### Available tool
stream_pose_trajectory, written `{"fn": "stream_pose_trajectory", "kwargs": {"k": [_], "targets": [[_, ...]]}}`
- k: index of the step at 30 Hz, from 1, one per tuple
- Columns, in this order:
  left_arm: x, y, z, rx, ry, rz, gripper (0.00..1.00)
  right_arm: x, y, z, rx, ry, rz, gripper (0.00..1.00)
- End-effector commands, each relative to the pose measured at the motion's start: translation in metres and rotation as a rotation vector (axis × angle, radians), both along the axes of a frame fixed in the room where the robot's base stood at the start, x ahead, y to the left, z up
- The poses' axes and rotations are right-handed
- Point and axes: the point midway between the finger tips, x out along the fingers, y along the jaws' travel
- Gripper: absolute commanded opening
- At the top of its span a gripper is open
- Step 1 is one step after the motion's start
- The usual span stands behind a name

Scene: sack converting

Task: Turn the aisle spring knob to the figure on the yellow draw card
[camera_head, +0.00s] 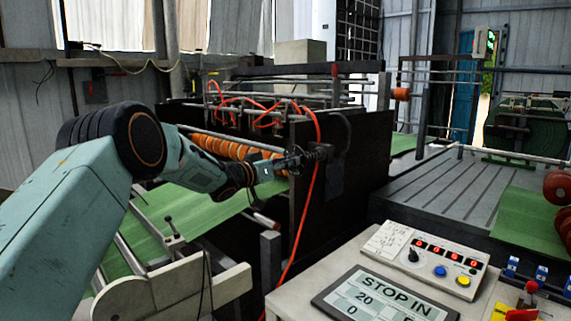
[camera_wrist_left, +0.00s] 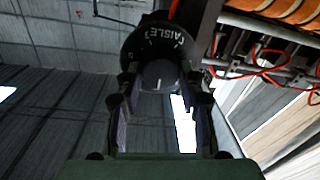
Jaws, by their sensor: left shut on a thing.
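The aisle spring knob (camera_wrist_left: 158,74) is dark and round, with a white pointer line at the lower part of its face in the left wrist view. Behind it is a black dial (camera_wrist_left: 150,38) lettered AISLE, with tick marks; its figures are too small to read surely. My left gripper (camera_head: 300,160) reaches the dark machine side in the head view. In the wrist view its two fingers stand on either side of the knob and are shut on it. I cannot make out a yellow draw card with a figure. My right gripper is not in view.
A control box (camera_head: 425,255) with buttons and a STOP IN screen (camera_head: 385,297) stand on the front bench. A red lever (camera_head: 528,292) with yellow beside it is at the lower right. An orange hose (camera_head: 305,215) hangs close to my left gripper. Orange rollers (camera_head: 225,147) lie behind my arm.

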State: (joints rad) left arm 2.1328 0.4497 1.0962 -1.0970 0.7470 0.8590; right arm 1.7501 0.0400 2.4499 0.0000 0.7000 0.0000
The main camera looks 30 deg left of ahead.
Motion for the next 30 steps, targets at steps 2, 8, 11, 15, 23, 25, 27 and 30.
{"fn": "stream_pose_trajectory", "kwargs": {"k": [2,8,11,15,23,25,27,30], "targets": [[0.0002,-0.0018,-0.0006,0.015,-0.003,-0.003,0.06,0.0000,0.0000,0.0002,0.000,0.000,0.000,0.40],[0.0001,-0.0019,-0.0011,0.091,-0.029,-0.002,0.06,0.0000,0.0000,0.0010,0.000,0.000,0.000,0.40],[0.0000,-0.0021,-0.0012,0.158,-0.053,-0.003,0.06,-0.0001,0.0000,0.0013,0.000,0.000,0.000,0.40],[0.0000,-0.0023,-0.0015,0.272,-0.093,-0.003,0.06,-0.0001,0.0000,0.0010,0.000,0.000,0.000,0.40],[-0.0001,-0.0025,-0.0026,0.492,-0.169,-0.002,0.06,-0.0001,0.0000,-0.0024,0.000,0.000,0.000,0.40],[-0.0001,-0.0025,-0.0029,0.547,-0.187,-0.002,0.06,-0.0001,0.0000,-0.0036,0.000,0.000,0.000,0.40],[-0.0002,-0.0025,-0.0030,0.596,-0.204,-0.002,0.06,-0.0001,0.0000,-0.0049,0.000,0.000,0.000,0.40],[-0.0002,-0.0025,-0.0032,0.660,-0.226,-0.003,0.06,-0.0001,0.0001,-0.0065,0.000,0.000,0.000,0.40]]}}
